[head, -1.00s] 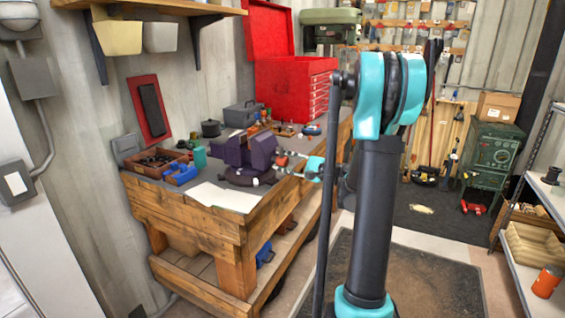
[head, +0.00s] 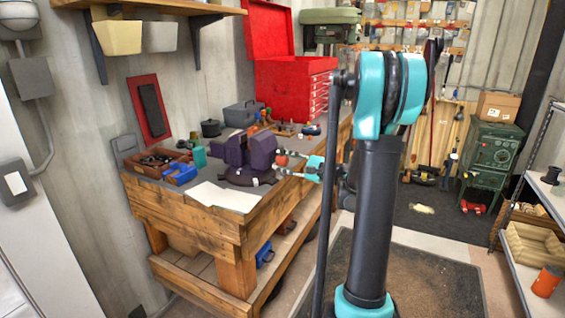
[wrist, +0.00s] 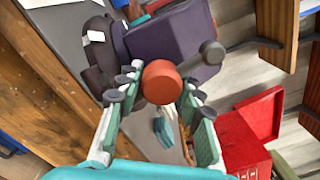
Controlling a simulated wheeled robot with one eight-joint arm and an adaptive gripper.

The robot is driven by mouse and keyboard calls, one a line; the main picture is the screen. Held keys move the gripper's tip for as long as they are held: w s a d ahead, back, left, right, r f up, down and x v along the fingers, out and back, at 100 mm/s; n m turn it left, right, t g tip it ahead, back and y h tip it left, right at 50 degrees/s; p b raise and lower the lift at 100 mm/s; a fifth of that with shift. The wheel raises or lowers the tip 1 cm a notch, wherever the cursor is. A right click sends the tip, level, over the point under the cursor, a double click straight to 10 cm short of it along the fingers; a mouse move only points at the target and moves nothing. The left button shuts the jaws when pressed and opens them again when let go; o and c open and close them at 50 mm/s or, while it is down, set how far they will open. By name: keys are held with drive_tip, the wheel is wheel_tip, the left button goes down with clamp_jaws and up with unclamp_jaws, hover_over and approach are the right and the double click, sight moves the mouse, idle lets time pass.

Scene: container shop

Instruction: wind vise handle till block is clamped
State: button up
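The purple vise (head: 262,151) is mounted on the workbench near its front edge. It also shows in the wrist view (wrist: 172,42). Its handle has a red-brown knob (wrist: 161,82) at the near end and a dark grey knob (wrist: 212,53) at the other. My gripper (wrist: 163,92) is open, with one finger on each side of the red-brown knob and gaps showing beside it. In the head view my gripper (head: 288,164) is just right of the vise. I cannot make out a block between the jaws.
The wooden workbench (head: 190,215) also holds a white sheet (head: 222,196), a blue bin (head: 180,174), a brown tray (head: 160,160) and a red tool chest (head: 295,92). A shelf rack (head: 530,215) stands at the far right. The floor mat (head: 425,275) is clear.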

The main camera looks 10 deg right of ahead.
drive_tip(key=o, duration=0.4)
drive_tip(key=v, duration=1.2)
drive_tip(key=shift+s, duration=0.1)
drive_tip(key=shift+f, duration=0.1)
